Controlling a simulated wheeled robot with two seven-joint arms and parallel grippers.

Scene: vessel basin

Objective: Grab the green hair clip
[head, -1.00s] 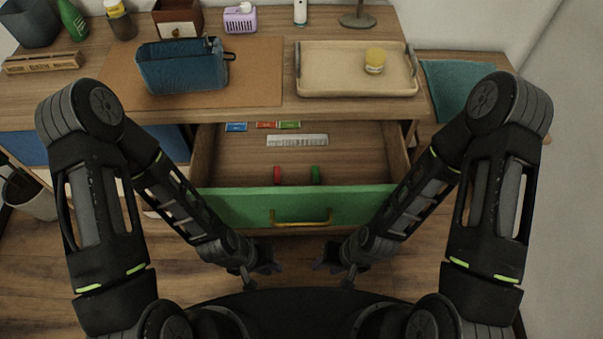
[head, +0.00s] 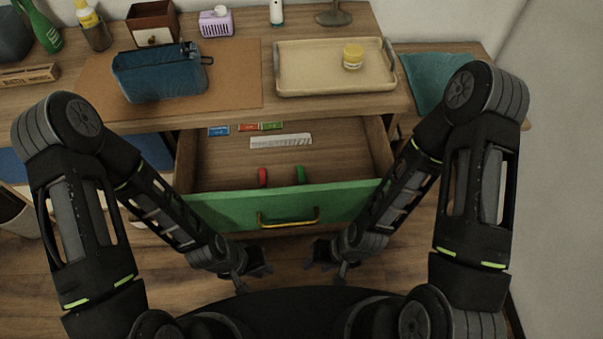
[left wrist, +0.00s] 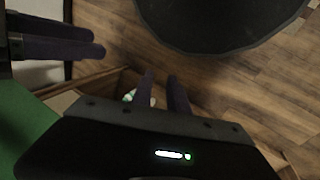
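The green hair clip (head: 300,174) lies on the floor of the open drawer (head: 346,165), near its green front panel. A similar red clip (head: 262,177) lies to its left. My left gripper (head: 252,278) hangs outside the drawer, in front of and below the panel; its two fingers are apart and empty. Dark fingers also show in the left wrist view (left wrist: 163,95). My right gripper (head: 328,266) hangs outside the panel to the right, small and dark, with its prongs seeming apart and nothing seen between them. Neither gripper touches the clips.
A pale ruler or comb (head: 281,141) and small blue, red and green packets (head: 247,127) lie deeper in the drawer. The desk above holds a blue case (head: 160,75) and a tray (head: 300,84) with a yellow jar (head: 353,57). A gold handle (head: 288,220) sticks out from the panel.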

